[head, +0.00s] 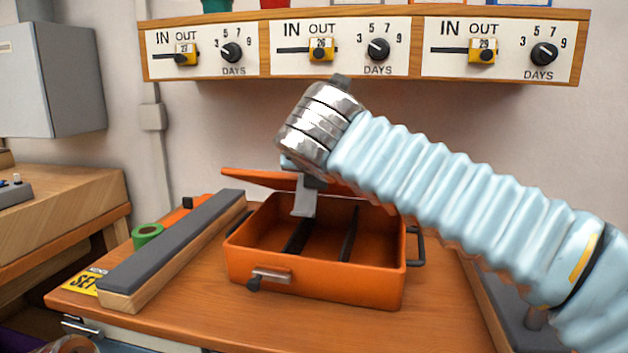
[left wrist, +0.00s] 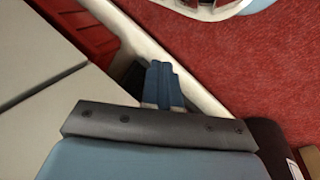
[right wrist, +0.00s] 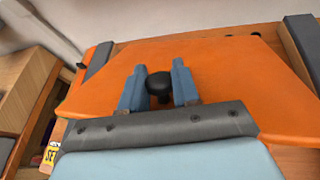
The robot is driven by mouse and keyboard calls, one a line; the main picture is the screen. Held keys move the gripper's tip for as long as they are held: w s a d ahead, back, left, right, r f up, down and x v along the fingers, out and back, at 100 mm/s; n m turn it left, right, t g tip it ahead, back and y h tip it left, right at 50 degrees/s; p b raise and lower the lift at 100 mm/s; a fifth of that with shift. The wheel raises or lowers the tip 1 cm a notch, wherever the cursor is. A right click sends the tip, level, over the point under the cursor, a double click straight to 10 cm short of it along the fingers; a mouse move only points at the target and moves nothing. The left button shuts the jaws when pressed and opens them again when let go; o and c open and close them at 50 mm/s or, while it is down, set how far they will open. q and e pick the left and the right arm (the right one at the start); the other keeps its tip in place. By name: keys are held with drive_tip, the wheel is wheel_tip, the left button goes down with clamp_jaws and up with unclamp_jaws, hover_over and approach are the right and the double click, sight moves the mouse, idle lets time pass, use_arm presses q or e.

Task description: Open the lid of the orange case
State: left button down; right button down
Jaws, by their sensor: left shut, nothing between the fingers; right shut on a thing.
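The orange case (head: 315,280) sits on the wooden bench with its front latch facing me. Its lid (head: 250,178) is raised and leans back at the rear, and the inside shows with dark dividers. My right gripper (head: 306,195) reaches over the case at the lid. In the right wrist view its fingers (right wrist: 158,88) are shut on a black knob (right wrist: 159,84) standing on the orange lid (right wrist: 220,65). My left gripper (left wrist: 163,85) is shut and empty above a red floor, away from the case, and is out of the head view.
A grey-topped wooden bar (head: 175,245) lies left of the case, near a green roll (head: 147,235) and a yellow card (head: 85,281). A dial panel (head: 365,48) hangs on the wall above. Bare bench top (head: 215,315) shows in front of the case.

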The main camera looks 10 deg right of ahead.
drive_tip(key=shift+w+d+r+g, duration=0.25)
drive_tip(key=shift+w+r+g, duration=0.25)
drive_tip(key=shift+r, duration=0.35)
